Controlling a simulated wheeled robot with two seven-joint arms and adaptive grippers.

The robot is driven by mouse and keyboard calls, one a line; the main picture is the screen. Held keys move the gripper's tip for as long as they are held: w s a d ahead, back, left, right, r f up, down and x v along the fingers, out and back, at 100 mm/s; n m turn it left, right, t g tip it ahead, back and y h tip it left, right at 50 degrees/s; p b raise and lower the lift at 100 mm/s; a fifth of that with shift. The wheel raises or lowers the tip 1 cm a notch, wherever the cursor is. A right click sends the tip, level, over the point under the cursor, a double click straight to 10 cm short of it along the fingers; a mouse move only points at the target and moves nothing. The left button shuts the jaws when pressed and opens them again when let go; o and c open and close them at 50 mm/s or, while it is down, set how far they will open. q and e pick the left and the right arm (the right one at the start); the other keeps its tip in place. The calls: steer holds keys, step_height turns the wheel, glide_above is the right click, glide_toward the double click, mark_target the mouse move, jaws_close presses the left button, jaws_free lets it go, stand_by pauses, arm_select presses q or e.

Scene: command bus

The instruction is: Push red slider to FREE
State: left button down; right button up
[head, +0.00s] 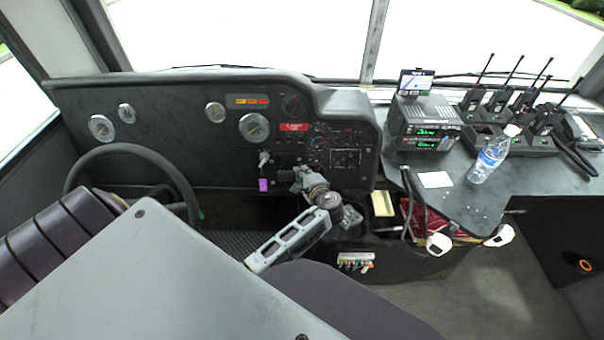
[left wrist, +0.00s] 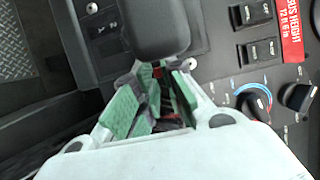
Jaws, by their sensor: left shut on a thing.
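My left gripper (head: 303,179) is at the lower part of the dashboard panel (head: 345,140), just right of a purple tag. In the left wrist view its green-padded fingers (left wrist: 155,95) are close together at the panel, under a dark grey block (left wrist: 155,25). A small red piece (left wrist: 158,72), which looks like the red slider, shows between the fingertips. The fingers are shut on it, as far as can be seen. Most of the slider is hidden by the fingers and the block, and no FREE marking is legible. My right gripper is not in view.
Rocker switches (left wrist: 258,50) and a blue-ringed knob (left wrist: 255,103) sit close right of the fingers. The steering wheel (head: 135,150) is at left. A radio stack (head: 425,125), a water bottle (head: 488,155) and several handheld radios (head: 505,100) stand on the right counter.

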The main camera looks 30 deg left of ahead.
arm_select(q)
steer(key=shift+r, duration=0.2)
steer(key=c, duration=1.5)
jaws_free()
steer(key=shift+f, duration=0.1)
steer(key=shift+f, duration=0.2)
